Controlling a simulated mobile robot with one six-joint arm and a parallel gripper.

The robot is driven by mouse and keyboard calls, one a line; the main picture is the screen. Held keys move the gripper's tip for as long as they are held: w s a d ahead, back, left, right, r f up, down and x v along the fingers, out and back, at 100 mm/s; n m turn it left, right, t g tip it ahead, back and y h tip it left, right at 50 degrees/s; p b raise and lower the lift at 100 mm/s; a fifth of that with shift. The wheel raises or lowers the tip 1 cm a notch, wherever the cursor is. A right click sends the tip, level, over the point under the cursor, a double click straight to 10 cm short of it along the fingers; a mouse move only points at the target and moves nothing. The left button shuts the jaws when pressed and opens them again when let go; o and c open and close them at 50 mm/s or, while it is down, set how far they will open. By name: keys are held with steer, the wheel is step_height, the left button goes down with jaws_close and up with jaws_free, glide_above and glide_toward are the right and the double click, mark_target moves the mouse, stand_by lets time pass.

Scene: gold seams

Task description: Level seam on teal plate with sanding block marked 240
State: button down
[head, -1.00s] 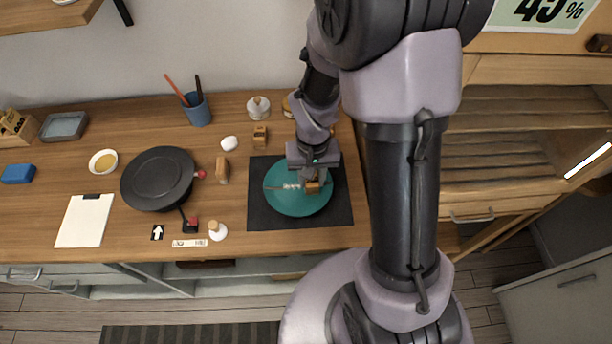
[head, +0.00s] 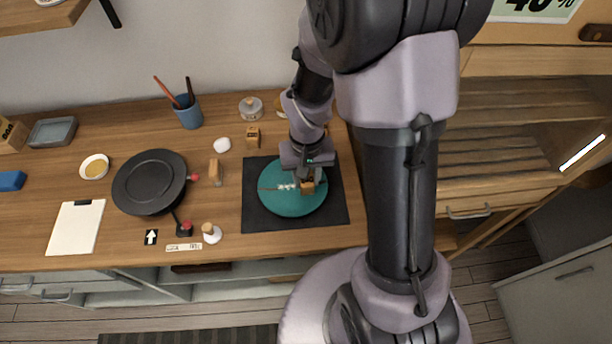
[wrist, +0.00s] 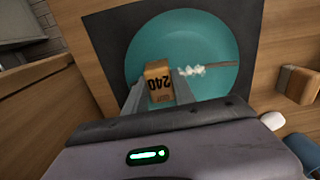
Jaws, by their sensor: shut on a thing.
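The teal plate (head: 290,204) lies on a dark mat (head: 332,214) on the wooden counter. A seam runs across it, with a whitish rough stretch (wrist: 192,71) and a darker line (wrist: 222,64) in the wrist view. My gripper (head: 307,182) is over the plate, shut on a tan sanding block (wrist: 158,72) marked 240. The block also shows in the head view (head: 307,188), beside the whitish stretch of the seam. I cannot tell whether the block touches the plate.
Two other tan blocks (head: 253,137) (head: 215,169) stand left of the mat. A black round turntable-like disc (head: 150,181), a white-based stamp-like piece (head: 211,233), a clipboard (head: 76,227) and a blue cup (head: 187,112) stand farther left.

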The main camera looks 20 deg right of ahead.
mark_target(283, 190)
steer(key=shift+s+a, duration=0.2)
steer(key=shift+s, duration=0.15)
steer(key=shift+w+a+r, duration=0.1)
steer(key=shift+w+a, duration=0.35)
steer(key=shift+w, duration=0.3)
steer(key=shift+s+a, duration=0.1)
steer(key=shift+a, duration=0.75)
steer(key=shift+w+a+f, duration=0.2)
steer(key=shift+w+a, duration=0.25)
steer(key=shift+w, duration=0.1)
steer(key=shift+s+a+b, duration=0.15)
steer(key=shift+a+b, duration=0.25)
steer(key=shift+a, duration=0.55)
steer(key=shift+w+a+r, duration=0.15)
steer(key=shift+w+a, duration=0.3)
steer(key=shift+w, duration=0.15)
steer(key=shift+r+p, duration=0.7)
steer(key=shift+r, duration=0.1)
steer(key=shift+r, duration=0.1)
